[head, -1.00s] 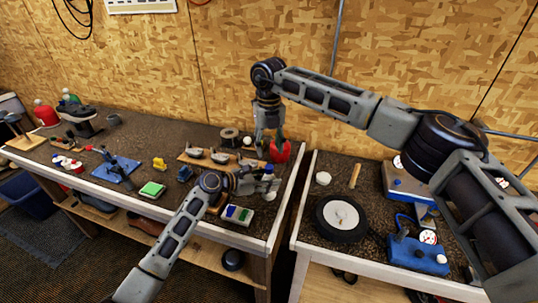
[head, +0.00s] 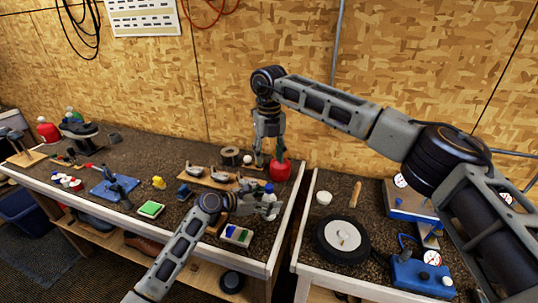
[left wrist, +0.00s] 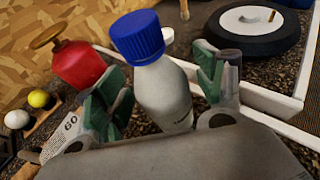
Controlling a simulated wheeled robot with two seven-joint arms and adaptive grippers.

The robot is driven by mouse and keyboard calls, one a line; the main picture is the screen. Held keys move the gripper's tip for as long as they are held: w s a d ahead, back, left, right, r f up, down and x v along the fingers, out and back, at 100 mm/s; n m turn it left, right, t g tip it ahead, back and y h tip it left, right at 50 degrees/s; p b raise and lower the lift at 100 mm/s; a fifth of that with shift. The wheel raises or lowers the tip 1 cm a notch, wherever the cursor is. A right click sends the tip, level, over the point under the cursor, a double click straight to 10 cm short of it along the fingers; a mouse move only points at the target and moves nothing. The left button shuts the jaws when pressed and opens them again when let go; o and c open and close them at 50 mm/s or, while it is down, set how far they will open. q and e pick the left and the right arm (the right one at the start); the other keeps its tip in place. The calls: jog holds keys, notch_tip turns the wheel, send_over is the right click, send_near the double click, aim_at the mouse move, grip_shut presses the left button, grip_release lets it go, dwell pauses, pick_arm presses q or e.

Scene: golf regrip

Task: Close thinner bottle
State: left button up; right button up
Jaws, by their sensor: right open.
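The thinner bottle, a pale bottle (left wrist: 166,95), has a blue cap (left wrist: 137,38) seated on its top. My left gripper (left wrist: 164,88) has its green-padded fingers on both sides of the bottle body, close against it, below the cap. The bottle's lower part is hidden by the gripper. In the head view the blue cap (head: 269,187) shows above my left gripper (head: 266,208), near the right end of the left bench. My right gripper (head: 270,156) is open, above and behind the bottle, its fingers pointing down beside a red container (head: 280,171).
In the left wrist view the red container (left wrist: 77,63) with a brass top stands behind the bottle. A sponge (head: 150,209), a tray of small blocks (head: 236,236) and golf club heads (head: 222,178) lie on the left bench (head: 130,172). A gap separates it from the right bench, which holds a wheel (head: 342,240).

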pick_arm(q)
jog(key=shift+a, duration=0.1)
jog(key=v, duration=1.2)
dwell(0.7)
